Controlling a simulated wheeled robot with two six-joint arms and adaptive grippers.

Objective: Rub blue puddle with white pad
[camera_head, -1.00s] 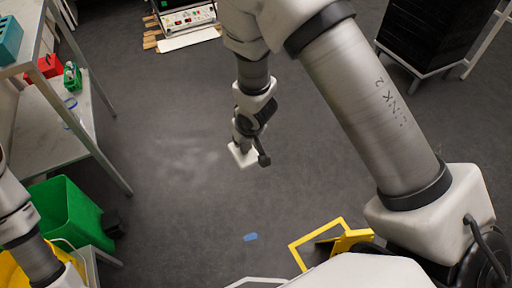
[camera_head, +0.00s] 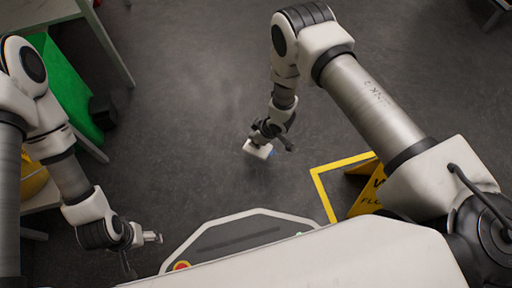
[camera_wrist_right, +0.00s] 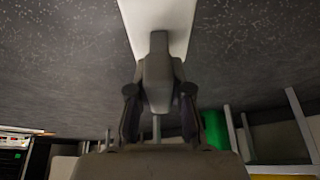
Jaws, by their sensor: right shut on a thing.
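My right gripper (camera_head: 268,135) is shut on the white pad (camera_head: 256,150) and holds it low over the dark floor. The pad also shows at the top of the right wrist view (camera_wrist_right: 180,28), beyond the closed fingers (camera_wrist_right: 158,75). I cannot tell whether the pad touches the puddle. My left gripper (camera_head: 142,252) is at the lower left, its fingers spread and empty.
A yellow wet-floor sign (camera_head: 372,198) stands right of the pad, with its yellow frame (camera_head: 320,188) near it. The floor left of and beyond the pad is clear.

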